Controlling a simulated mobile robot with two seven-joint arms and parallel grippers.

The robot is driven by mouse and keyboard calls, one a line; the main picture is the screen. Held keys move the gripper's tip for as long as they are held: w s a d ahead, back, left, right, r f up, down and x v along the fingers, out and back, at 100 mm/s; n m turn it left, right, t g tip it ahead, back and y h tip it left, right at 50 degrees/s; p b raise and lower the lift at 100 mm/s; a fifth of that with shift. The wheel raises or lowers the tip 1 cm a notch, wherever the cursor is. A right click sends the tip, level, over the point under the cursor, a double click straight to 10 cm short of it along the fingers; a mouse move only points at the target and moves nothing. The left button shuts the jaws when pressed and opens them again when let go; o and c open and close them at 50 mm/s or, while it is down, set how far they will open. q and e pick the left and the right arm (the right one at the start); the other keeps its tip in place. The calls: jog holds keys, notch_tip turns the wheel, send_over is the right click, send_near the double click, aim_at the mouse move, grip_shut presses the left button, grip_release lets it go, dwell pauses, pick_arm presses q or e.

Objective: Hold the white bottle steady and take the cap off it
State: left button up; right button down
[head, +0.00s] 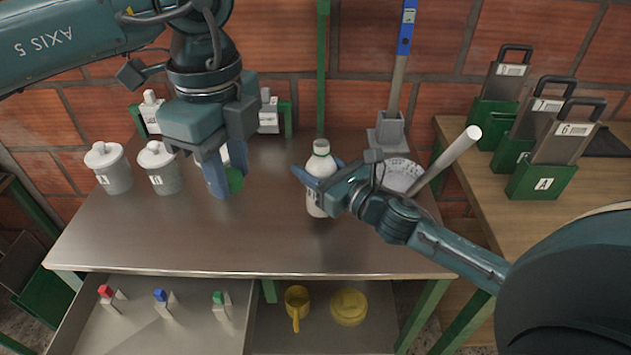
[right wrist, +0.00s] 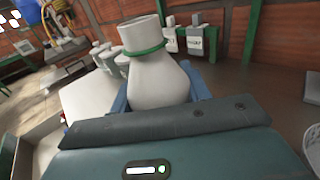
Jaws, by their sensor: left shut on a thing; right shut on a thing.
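The white bottle (head: 320,164) is upright over the right half of the metal table; I cannot tell whether its base touches the tabletop. Its neck is bare, with a green ring around it, in the right wrist view (right wrist: 143,38). My right gripper (head: 318,179) is shut around the bottle's body, its blue fingers on either side. My left gripper (head: 227,181) is shut on the green cap (head: 236,180), to the left of the bottle and apart from it. The cap is partly hidden by the fingers.
Two white lidded jars (head: 109,168) stand at the table's left. The open drawer (head: 190,335) below holds small coloured pieces. The table's front middle is clear.

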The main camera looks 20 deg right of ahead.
pick_arm(q)
jog(key=shift+f, duration=0.35)
pick_arm(e)
jog(key=shift+f, duration=1.45)
pick_arm(q)
jog(key=shift+f+b, duration=0.1)
jog(key=shift+b, duration=0.25)
pick_arm(e)
jog(key=shift+f, duration=0.15)
jog(key=c, duration=0.7)
grip_release()
pick_arm(q)
jog(key=shift+r, duration=0.2)
pick_arm(e)
jog(key=shift+r, duration=0.2)
pick_arm(q)
jog(key=shift+f+b, duration=0.65)
jog(key=shift+f, duration=0.25)
pick_arm(e)
jog(key=shift+v, duration=6.05)
